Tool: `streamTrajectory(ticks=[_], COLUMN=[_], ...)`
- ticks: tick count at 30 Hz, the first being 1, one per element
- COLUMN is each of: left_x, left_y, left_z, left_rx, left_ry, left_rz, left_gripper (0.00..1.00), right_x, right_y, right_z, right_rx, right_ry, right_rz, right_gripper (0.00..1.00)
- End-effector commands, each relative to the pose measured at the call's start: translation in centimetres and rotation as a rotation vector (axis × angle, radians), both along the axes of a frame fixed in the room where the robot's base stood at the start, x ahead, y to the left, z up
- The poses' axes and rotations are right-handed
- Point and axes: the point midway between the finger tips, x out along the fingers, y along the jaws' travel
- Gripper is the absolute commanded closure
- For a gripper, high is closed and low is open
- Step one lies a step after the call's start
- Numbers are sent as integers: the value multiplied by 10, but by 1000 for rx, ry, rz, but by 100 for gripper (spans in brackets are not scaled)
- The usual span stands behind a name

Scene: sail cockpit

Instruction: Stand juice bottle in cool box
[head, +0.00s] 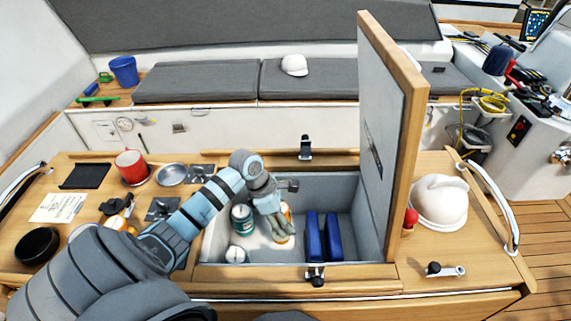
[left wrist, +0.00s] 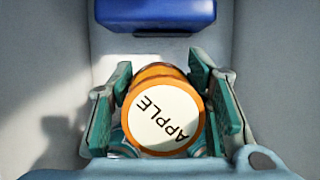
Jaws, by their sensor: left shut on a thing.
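The cool box (head: 345,194) is a grey-lined well in the wooden counter, with its lid (head: 385,130) raised at the right. My left gripper (head: 284,222) reaches down inside it. It is shut on the orange juice bottle (head: 286,238), which is mostly hidden by the fingers in the head view. In the left wrist view the bottle's round top (left wrist: 165,118) reads APPLE and sits between both fingers (left wrist: 160,92). The bottle looks upright and low in the box; I cannot tell whether its base touches the floor. My right gripper is not in view.
In the box, two blue blocks (head: 313,236) stand right of the bottle, and a green can (head: 241,218) and a smaller can (head: 236,254) stand left. A red mug (head: 132,167) and other items crowd the left counter.

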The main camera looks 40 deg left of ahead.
Motion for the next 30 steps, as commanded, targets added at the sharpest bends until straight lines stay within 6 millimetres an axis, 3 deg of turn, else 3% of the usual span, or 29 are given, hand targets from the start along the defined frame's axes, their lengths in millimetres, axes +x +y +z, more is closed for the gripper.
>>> streamTrajectory(ticks=[3, 10, 21, 22, 25, 30], left_x=[0, -1, -1, -1, -1, -1], left_y=[0, 0, 0, 0, 0, 1], left_z=[-23, -62, -69, -69, -68, -67], left_rx=[-1, -1, 1, 1, 0, 0], left_ry=[0, 0, -2, -2, -1, -2], left_rz=[1, 1, 0, 0, 0, 1], left_gripper=[99, 99, 99, 53, 37, 36], right_x=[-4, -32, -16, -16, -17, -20], right_y=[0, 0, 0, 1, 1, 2], right_z=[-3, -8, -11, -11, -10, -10], right_rx=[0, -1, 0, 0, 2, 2], right_ry=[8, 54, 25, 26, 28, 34], right_rz=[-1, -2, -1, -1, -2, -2], right_gripper=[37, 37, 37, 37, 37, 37])
